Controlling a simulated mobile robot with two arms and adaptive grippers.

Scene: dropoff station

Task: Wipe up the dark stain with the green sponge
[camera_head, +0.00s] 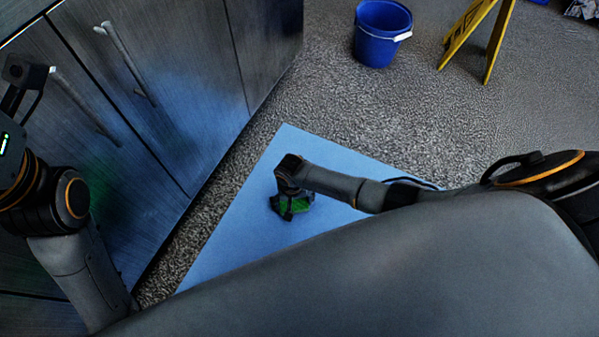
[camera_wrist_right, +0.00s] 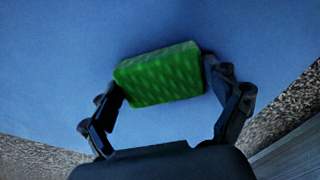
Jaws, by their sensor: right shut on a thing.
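The green sponge (camera_wrist_right: 160,75) is between the two fingers of my right gripper (camera_wrist_right: 165,88) in the right wrist view. My right gripper (camera_head: 291,205) is shut on it, and the sponge shows as green (camera_head: 294,204) in the head view. Both are over the blue mat (camera_head: 262,165); I cannot tell whether the sponge touches it. No dark stain is visible on the bare parts of the mat; any part under the gripper and sponge is hidden. My left arm is at the left edge, but its fingertips are not in view.
A blue bucket (camera_head: 378,38) and a yellow floor sign (camera_head: 474,38) stand on the grey carpet (camera_head: 330,100) at the back. Dark cabinets (camera_head: 165,110) with handles line the left side, close to the mat. The carpet between mat and bucket is clear.

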